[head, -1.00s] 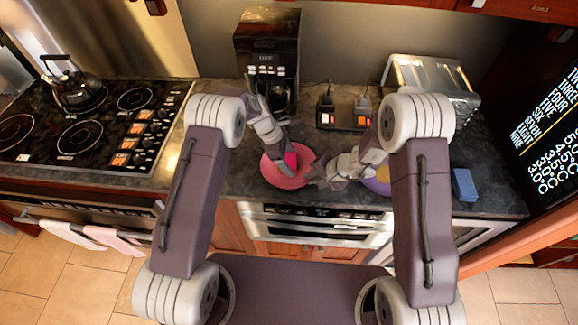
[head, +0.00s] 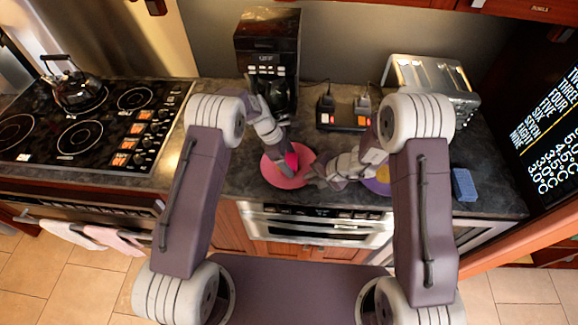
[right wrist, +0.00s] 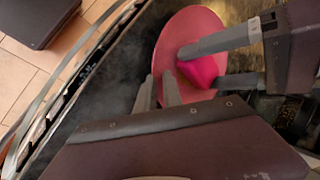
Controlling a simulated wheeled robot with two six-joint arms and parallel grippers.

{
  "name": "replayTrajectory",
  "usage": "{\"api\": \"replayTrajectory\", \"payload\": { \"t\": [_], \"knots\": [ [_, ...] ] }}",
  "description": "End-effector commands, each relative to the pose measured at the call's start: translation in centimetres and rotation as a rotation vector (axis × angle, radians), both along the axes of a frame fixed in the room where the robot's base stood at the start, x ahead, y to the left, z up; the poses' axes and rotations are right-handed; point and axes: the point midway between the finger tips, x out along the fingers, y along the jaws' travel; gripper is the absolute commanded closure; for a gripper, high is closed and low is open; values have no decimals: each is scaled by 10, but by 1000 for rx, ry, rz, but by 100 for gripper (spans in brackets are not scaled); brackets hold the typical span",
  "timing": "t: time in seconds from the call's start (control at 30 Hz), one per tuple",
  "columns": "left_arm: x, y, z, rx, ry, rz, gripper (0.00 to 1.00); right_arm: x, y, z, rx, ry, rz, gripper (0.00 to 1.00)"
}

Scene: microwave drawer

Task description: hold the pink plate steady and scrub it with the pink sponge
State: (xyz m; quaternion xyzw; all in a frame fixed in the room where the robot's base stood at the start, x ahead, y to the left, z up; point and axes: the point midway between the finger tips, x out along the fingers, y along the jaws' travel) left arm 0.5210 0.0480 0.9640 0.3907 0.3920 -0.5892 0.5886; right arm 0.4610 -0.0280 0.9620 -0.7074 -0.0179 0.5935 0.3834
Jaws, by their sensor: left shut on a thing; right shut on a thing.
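The pink plate (head: 275,176) lies on the dark counter, and in the right wrist view (right wrist: 190,28) it is seen from close by. The pink sponge (head: 292,160) rests on the plate's upper face, and the right wrist view shows it (right wrist: 203,71) between the fingers of my left gripper (right wrist: 212,64). My left gripper reaches in from above and is shut on the sponge. My right gripper (right wrist: 157,92) is shut on the plate's rim, at the plate's right side in the head view (head: 314,177).
A purple plate (head: 374,187) with a yellow sponge is partly hidden under my right arm. A blue sponge (head: 464,184) lies farther right. A coffee maker (head: 268,55), a two-switch device (head: 345,116) and a toaster (head: 430,75) stand behind. The stove (head: 90,125) is left.

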Motion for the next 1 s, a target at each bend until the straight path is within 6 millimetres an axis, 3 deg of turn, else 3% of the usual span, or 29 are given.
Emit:
{"api": "replayTrajectory", "payload": {
  "t": [0.27, 0.53, 0.8, 0.83, 0.87, 1.0],
  "knots": [
    [11, 2, -3, 4, -5, 2, 60, -1, -1, -1, -2, 4, -1, 100],
    [-6, 1, -2, 3, -1, 1, 61, -1, -1, -2, -2, 4, -2, 100],
    [-10, 1, -2, 3, 2, -1, 61, -1, -1, -2, -2, 4, -3, 100],
    [-10, 1, -2, 3, 2, -1, 23, -1, -1, -2, -2, 4, -3, 100],
    [-10, 1, -2, 3, 2, -1, 14, -1, -1, -2, -2, 4, -3, 100],
    [-11, 1, -2, 2, 4, -1, 14, 0, -1, -2, -3, 3, -4, 100]
  ]
}}
